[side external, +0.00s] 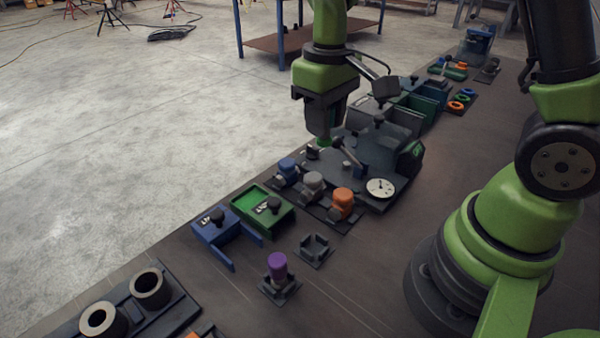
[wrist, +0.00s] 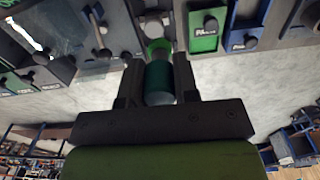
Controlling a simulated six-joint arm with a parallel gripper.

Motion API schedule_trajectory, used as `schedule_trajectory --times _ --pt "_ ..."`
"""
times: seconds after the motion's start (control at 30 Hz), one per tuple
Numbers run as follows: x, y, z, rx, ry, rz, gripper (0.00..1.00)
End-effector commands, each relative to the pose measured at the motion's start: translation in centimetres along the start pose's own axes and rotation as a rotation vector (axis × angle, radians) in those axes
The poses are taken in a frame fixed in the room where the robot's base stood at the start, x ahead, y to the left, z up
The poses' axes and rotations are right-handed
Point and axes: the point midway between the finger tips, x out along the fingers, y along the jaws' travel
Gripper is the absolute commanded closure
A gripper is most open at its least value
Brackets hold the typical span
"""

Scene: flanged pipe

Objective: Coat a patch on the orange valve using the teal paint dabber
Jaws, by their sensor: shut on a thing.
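My gripper (side external: 324,130) hangs above the far side of the valve row in the side view. In the wrist view my gripper (wrist: 158,82) is shut on the teal paint dabber (wrist: 158,76), which sits between the two fingers. A bright green part (wrist: 157,46) shows at the dabber's far end; a little green also shows under the fingers in the side view. The orange valve (side external: 343,199) stands at the near right end of the row, beside the grey valve (side external: 312,183) and the blue valve (side external: 287,169). The gripper is apart from the orange valve. I cannot make out its patch.
A purple dabber (side external: 278,266) stands in a holder, and an empty square holder (side external: 314,249) is near it. A green tray (side external: 263,212) and a blue tray (side external: 213,232) lie left of the valves. A dark fixture with a dial (side external: 380,188) stands right of them.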

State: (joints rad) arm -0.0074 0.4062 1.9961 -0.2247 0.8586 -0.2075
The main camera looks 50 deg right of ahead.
Motion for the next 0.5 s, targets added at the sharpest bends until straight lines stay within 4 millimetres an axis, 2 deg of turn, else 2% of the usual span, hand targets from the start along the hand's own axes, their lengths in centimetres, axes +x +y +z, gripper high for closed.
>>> schedule_trajectory --times 0.1,0.2,0.5 --pt "0.9 1.1 1.3 0.004 -0.005 0.000 0.95" --pt "1.7 1.7 1.8 0.010 -0.003 0.000 0.95" --pt "3.0 1.7 1.8 0.012 -0.003 0.000 0.95"
